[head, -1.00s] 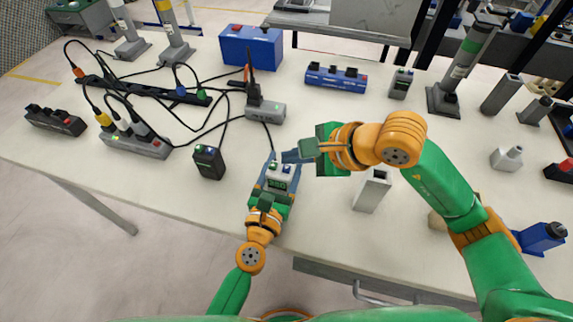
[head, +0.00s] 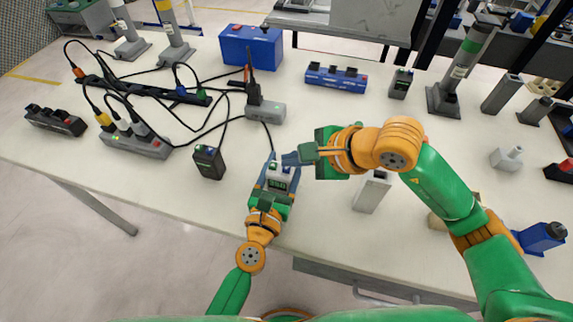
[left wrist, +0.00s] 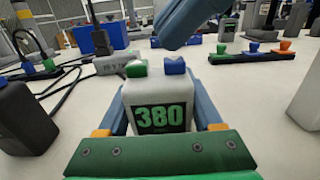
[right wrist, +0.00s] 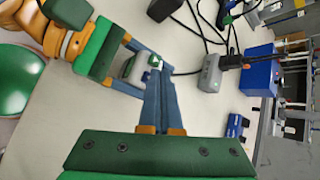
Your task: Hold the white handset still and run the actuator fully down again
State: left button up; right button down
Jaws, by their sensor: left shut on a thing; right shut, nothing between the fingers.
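The white handset (head: 279,183) is upright at the table's front, with a green and a blue button on top. Its display reads 380 in the left wrist view (left wrist: 164,118). My left gripper (head: 279,174) is shut on the handset, one blue finger on each side. My right gripper (head: 289,159) is shut and empty. Its fingertips are just above the handset's top, over the blue button (left wrist: 174,65) in the left wrist view, with a small gap seemingly showing. A column with a green band (head: 469,55) stands at the right; I cannot tell which column the handset drives.
A black handset (head: 209,162) stands left of the white one. A grey box (head: 265,112), a blue box (head: 251,47) and power strips with loose cables lie behind. A grey block (head: 371,192) stands under my right forearm. The table's front edge is close.

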jog(key=shift+f, duration=0.5)
dwell(0.4)
jog(key=shift+r, duration=0.15)
dwell(3.0)
jog(key=shift+r, duration=0.8)
notch_tip(320, 180, up, 5)
dwell(0.3)
dwell(0.4)
pick_arm(q)
jog(key=o, duration=1.5)
jog(key=shift+o, duration=0.2)
